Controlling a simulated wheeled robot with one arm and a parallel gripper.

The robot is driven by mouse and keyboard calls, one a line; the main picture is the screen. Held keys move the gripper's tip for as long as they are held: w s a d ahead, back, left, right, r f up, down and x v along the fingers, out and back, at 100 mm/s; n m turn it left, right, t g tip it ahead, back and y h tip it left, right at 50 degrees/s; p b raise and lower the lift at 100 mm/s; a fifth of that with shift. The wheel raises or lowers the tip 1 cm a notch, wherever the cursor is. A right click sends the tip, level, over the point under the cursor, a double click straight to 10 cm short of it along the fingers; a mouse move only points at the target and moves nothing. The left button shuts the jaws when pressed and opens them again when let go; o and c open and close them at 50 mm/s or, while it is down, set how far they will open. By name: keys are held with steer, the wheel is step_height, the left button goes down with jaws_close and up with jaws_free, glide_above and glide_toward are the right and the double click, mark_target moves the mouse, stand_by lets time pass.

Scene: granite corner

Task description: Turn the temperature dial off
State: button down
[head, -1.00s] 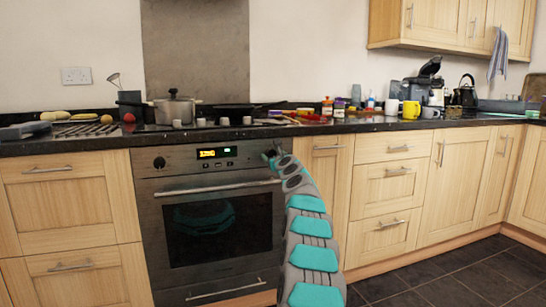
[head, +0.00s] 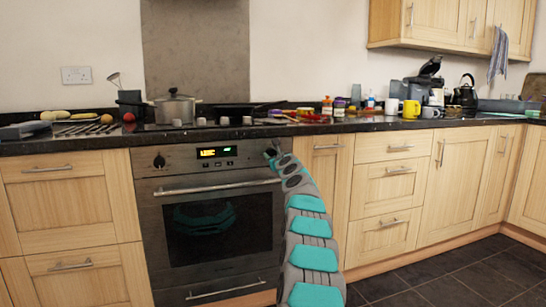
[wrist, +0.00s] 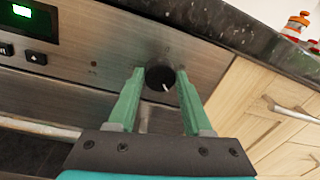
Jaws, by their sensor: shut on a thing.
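The oven's right dial (wrist: 161,79) is a round black knob with a white mark, which points down and to the right in the wrist view. My gripper (wrist: 160,73) has its two green fingers on either side of this dial, shut on it. In the head view my gripper (head: 271,155) is at the right end of the oven panel, where my arm hides most of the dial. A second black dial (head: 159,161) is at the left of the panel.
The lit display (head: 216,152) lies between the dials. The oven handle (head: 215,187) runs below the panel, and the dark worktop edge (head: 330,127) overhangs above. A pot (head: 175,109) and pan stand on the hob. The floor at right is clear.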

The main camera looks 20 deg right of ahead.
steer(key=n, duration=0.2)
steer(key=n+b, duration=0.1)
steer(key=shift+f+n, duration=0.2)
steer(key=shift+n, duration=0.2)
steer(key=n+b, duration=0.1)
steer(key=n, duration=0.2)
steer(key=shift+n+b, duration=0.35)
steer(key=shift+n, duration=0.05)
steer(key=n+b, duration=0.1)
steer(key=n, duration=0.1)
steer(key=shift+n+t+y, duration=0.3)
steer(key=shift+n, duration=0.1)
steer(key=n+b, duration=0.1)
steer(key=n, duration=0.3)
steer(key=shift+f+n, duration=0.1)
steer(key=shift+n, duration=0.3)
steer(key=n+y, duration=0.1)
steer(key=n, duration=0.4)
steer(key=shift+n+p, duration=0.4)
steer(key=n, duration=0.1)
steer(key=n+p, duration=0.1)
steer(key=shift+d+r+n, duration=0.15)
steer(key=shift+r+n, duration=0.05)
steer(key=shift+n, duration=0.2)
steer(key=shift+n+y+p, duration=0.3)
steer(key=shift+n+p, duration=0.85)
steer(key=shift+n, duration=0.75)
steer(key=shift+f, duration=0.1)
